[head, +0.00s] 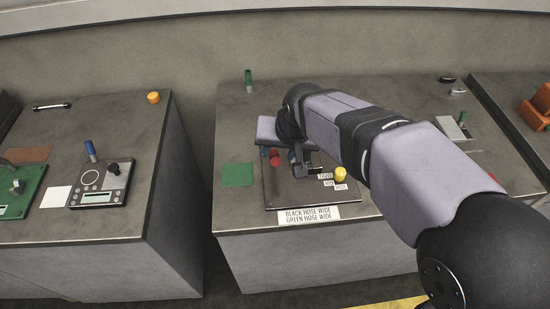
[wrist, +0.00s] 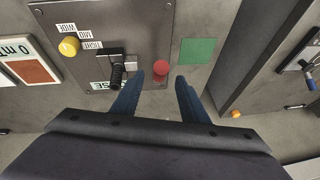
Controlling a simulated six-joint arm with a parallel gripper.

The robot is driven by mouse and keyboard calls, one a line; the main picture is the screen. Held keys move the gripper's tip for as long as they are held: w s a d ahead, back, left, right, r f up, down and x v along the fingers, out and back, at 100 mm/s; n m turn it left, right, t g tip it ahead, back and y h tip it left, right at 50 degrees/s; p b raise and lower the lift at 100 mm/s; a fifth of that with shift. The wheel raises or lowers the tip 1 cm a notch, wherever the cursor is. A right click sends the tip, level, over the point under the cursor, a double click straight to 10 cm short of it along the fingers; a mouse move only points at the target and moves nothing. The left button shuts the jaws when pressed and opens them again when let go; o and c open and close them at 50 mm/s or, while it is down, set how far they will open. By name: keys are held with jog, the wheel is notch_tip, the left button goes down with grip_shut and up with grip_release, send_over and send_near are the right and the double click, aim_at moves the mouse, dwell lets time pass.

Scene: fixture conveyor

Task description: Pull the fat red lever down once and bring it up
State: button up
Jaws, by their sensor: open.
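The red lever shows from above as a round red knob (wrist: 161,68) on the dark panel in the wrist view. In the head view its red knob (head: 275,158) is partly hidden by my gripper and wrist. My gripper (wrist: 161,78) is open, with its two blue fingers pointing at the panel. The red knob appears between the fingertips in the wrist view, with gaps on both sides. I cannot tell how far the fingers are above it.
A black handle (wrist: 117,72) is left of the fingers in the wrist view. A yellow knob (head: 341,173) and small labels share the panel (head: 287,195). A green square (head: 237,174) lies flat beside it. A green post (head: 248,82) stands at the back left corner.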

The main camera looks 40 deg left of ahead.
aim_at(276, 156)
jog(key=shift+p+x, duration=0.65)
jog(key=shift+x, duration=2.7)
grip_shut()
